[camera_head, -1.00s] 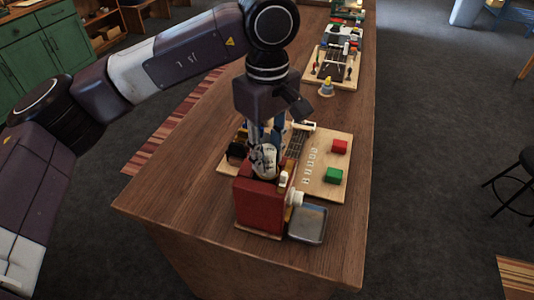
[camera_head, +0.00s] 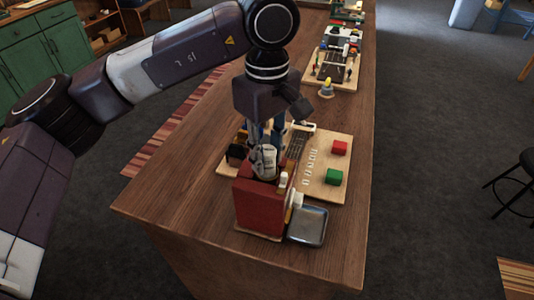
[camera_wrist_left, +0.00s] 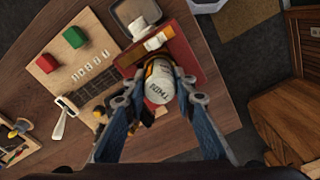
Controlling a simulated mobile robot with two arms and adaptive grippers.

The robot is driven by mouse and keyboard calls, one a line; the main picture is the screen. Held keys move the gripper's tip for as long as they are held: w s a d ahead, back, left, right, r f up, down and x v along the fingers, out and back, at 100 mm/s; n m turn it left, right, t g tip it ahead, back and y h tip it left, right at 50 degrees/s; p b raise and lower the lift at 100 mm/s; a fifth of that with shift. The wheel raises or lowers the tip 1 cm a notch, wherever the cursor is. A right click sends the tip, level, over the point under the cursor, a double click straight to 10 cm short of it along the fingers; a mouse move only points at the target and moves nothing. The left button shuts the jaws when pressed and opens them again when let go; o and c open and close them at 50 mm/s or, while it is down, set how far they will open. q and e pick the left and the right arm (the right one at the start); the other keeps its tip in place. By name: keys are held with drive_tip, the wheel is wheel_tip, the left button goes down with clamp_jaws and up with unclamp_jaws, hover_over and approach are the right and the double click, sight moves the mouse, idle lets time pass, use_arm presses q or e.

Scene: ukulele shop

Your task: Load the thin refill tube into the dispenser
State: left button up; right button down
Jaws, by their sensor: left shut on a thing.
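The red dispenser (camera_head: 262,208) stands near the front end of the wooden counter. It also shows in the left wrist view (camera_wrist_left: 186,48), with white parts on one side. My left gripper (camera_head: 266,150) points down over the dispenser and is shut on the white refill tube (camera_head: 264,163). In the left wrist view, the tube (camera_wrist_left: 160,84) sits between the two blue fingers, with dark print on its near end. The tube is at the top of the dispenser; how far it is inside is hidden. My right gripper is not in view.
A grey metal tray (camera_head: 308,226) sits beside the dispenser. Behind is a wooden board (camera_head: 322,188) with a red block (camera_head: 339,148), a green block (camera_head: 334,177) and a fretted neck. A small yellow-and-grey item (camera_head: 326,89) stands farther back. The counter left of the dispenser is clear.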

use_arm(q)
drive_tip(key=shift+f+b, duration=0.45)
drive_tip(key=shift+f, duration=0.1)
drive_tip(key=o, duration=0.9)
drive_tip(key=shift+c, duration=0.2)
drive_tip(key=shift+r+p, duration=3.15)
drive_tip(key=shift+r, duration=2.4)
drive_tip(key=shift+f, duration=0.1)
